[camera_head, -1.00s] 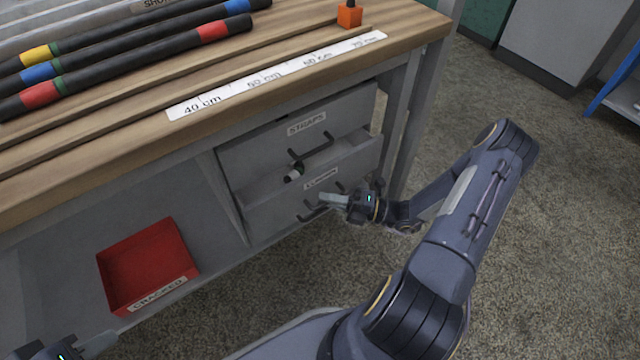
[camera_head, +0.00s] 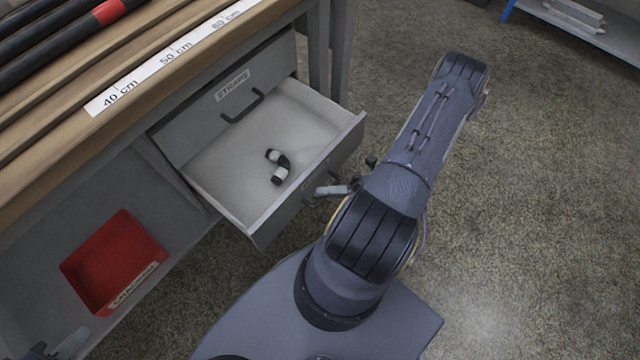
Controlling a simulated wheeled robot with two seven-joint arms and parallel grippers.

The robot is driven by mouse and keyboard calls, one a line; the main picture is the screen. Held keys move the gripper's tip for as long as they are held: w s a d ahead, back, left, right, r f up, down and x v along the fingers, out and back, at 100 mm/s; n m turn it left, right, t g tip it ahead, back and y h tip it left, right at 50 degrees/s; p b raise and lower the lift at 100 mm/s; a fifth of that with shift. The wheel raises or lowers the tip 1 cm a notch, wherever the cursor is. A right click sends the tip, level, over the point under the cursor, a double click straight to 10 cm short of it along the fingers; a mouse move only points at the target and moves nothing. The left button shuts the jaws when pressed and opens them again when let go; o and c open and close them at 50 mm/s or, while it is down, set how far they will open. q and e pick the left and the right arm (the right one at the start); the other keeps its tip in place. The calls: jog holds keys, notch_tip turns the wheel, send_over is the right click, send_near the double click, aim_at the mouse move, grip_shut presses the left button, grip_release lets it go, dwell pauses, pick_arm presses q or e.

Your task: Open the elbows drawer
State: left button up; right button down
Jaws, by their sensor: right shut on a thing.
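The elbows drawer (camera_head: 232,202), the lower of two grey drawers under the bench, stands pulled well out. A dark curved elbow with pale ends (camera_head: 281,167) lies on its floor. The drawer front is seen steeply from above, so its label is hard to read. My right gripper (camera_head: 326,191) is at the outer face of the front, shut on the drawer handle, which is mostly hidden by the gripper and arm. My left gripper (camera_head: 68,346) shows only in part at the bottom left corner, away from the drawer; its opening is unclear.
The straps drawer (camera_head: 205,125) above is shut. A red bin labelled CRACKED (camera_head: 115,262) sits on the lower shelf at left. Banded hoses (camera_head: 75,32) and a length scale (camera_head: 165,60) lie on the wooden bench top. Open floor lies to the right.

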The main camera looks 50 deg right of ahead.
jog(key=shift+s, duration=0.1)
jog(key=c, duration=1.5)
grip_release()
jog(key=p+v, duration=0.1)
jog(key=v, duration=0.6)
jog(key=shift+s+d, duration=0.2)
jog(key=shift+d, duration=0.1)
